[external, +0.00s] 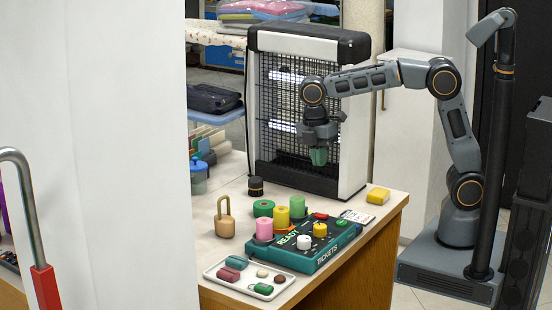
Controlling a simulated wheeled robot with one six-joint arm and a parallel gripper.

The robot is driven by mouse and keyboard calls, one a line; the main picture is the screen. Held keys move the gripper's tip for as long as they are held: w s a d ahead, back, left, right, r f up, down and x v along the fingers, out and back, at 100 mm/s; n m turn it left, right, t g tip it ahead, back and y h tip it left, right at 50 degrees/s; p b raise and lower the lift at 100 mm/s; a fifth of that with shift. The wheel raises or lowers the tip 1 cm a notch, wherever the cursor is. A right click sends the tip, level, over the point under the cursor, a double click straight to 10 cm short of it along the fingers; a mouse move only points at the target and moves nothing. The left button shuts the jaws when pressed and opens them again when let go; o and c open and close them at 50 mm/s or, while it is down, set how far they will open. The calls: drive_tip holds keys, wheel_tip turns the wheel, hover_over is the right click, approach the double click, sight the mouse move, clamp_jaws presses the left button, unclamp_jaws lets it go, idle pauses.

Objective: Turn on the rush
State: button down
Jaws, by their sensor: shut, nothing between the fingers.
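A teal box (318,259) lettered READY and TICKETS lies on the counter. On its dark top are a white knob (304,242), a yellow knob (320,230), a red part (321,216) and a small green part (341,222). No label reading "rush" can be made out, so I cannot tell which control it is.
A tall caged appliance (262,110) stands behind my gripper. Pink (264,230), green (263,208) and yellow (282,217) rolls stand beside the box. A padlock (225,220), yellow block (378,196) and white tray (213,270) are nearby. A white panel (120,150) hides the left.

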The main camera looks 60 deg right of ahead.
sight(325, 216)
drive_tip(key=shift+s+r, duration=0.1)
drive_tip(key=shift+s, duration=0.1)
idle(0.3)
drive_tip(key=f, duration=0.4)
drive_tip(key=s+f+b, duration=0.1)
drive_tip(key=f, duration=0.4)
drive_tip(key=f+b, duration=0.1)
drive_tip(key=f, duration=0.4)
drive_tip(key=shift+s, duration=0.35)
drive_tip(key=shift+s+f, duration=0.15)
drive_tip(key=shift+f, duration=0.2)
drive_tip(key=shift+r, duration=0.1)
